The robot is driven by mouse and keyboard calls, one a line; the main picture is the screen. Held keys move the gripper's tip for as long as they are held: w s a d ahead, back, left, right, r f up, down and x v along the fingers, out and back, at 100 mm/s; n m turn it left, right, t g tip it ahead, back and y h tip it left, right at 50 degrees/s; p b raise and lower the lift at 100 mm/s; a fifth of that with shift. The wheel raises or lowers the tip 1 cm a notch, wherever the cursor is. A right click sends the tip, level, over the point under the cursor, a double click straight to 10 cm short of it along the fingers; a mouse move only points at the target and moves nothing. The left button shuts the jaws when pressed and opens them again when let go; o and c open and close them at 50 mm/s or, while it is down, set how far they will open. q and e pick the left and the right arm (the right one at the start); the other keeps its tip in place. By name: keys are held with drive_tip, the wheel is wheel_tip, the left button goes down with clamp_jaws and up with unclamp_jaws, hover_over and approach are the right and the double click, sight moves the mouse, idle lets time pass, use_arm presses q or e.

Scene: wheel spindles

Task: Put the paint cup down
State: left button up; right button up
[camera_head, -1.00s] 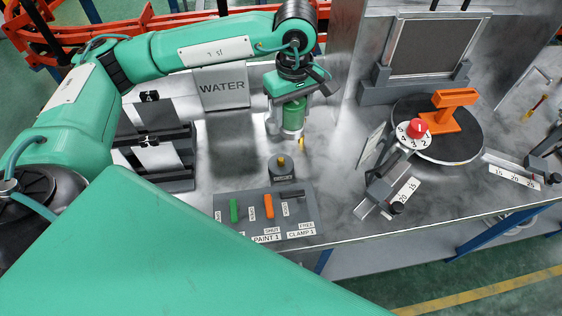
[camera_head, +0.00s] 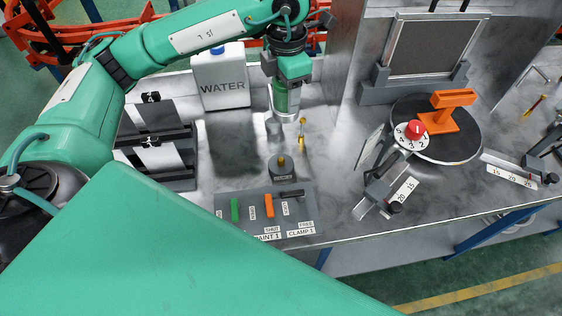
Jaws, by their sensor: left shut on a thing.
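My left gripper (camera_head: 287,82) is shut on the paint cup (camera_head: 285,100), a small clear cylinder with green in it. It holds the cup roughly upright over the back middle of the bench, to the right of the white WATER container (camera_head: 222,82). The gripper hides the top of the cup. I cannot tell whether the cup's bottom touches anything. A small metallic fitting (camera_head: 273,126) shows just below and left of the cup. My right gripper is not in view.
A panel (camera_head: 262,212) with a green and an orange lever stands at the bench's front edge. A thin yellow-tipped post (camera_head: 302,130) is close right of the cup. A round turntable (camera_head: 455,148) with an orange part (camera_head: 450,115) is at the right.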

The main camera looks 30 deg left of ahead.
use_arm(q)
drive_tip(key=n, duration=0.2)
drive_tip(key=r+n, duration=0.2)
drive_tip(key=n, duration=0.1)
drive_tip(key=shift+s+a+n, duration=0.25)
drive_tip(key=shift+n, duration=0.05)
drive_tip(key=shift+a+r+n, duration=0.1)
drive_tip(key=shift+r+n, duration=0.25)
drive_tip(key=shift+n, duration=0.65)
drive_tip(key=shift+s+n, duration=0.1)
drive_tip(key=shift+n, duration=0.3)
drive_tip(key=shift+f+p, duration=0.25)
drive_tip(key=shift+p, duration=0.05)
wheel_tip(320, 180, down, 18)
drive_tip(key=p, duration=0.4)
drive_tip(key=shift+f, duration=0.7)
